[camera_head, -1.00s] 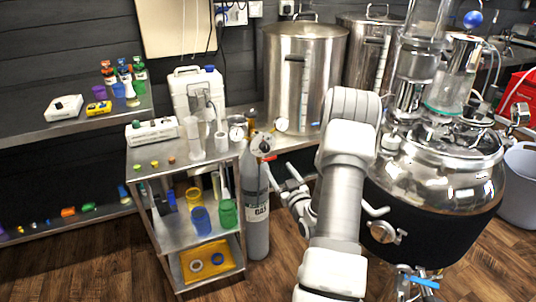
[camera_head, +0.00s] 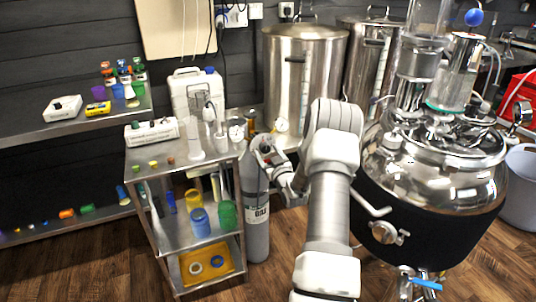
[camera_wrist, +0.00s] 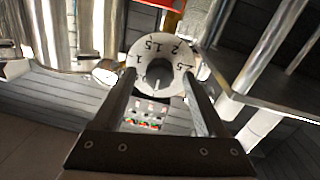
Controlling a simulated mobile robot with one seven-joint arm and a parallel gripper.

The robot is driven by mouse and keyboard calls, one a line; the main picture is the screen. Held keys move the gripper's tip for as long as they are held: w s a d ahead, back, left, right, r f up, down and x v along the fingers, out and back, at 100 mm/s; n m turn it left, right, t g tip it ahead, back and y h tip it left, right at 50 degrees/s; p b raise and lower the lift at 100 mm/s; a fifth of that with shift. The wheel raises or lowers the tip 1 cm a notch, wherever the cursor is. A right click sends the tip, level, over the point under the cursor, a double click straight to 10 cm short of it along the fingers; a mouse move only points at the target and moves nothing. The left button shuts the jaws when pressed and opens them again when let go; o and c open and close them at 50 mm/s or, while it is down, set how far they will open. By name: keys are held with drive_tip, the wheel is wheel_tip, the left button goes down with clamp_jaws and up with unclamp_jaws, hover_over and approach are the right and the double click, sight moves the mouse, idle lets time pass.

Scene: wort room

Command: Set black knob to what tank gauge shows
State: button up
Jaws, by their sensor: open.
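A pale ring dial (camera_wrist: 143,48) with black numerals, among them 1, 1.5, 2 and 2.5, faces my wrist camera. A dark knob (camera_wrist: 158,72) with a pale pointer mark sits in its middle; the mark points down in that view. My gripper (camera_wrist: 159,80) is open, its fingers on both sides of the knob; contact cannot be told. In the head view my gripper (camera_head: 262,148) is at the top of the grey gas cylinder (camera_head: 256,225) and hides the dial. A small round gauge (camera_head: 520,112) sits at the right steel tank (camera_head: 440,170); its reading is too small to tell.
Another round gauge (camera_head: 237,132) is close by my gripper. Steel kettles (camera_head: 303,75) stand behind. Wood floor is open in front.

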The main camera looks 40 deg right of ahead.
clamp_jaws()
drive_tip(key=shift+m, duration=0.3)
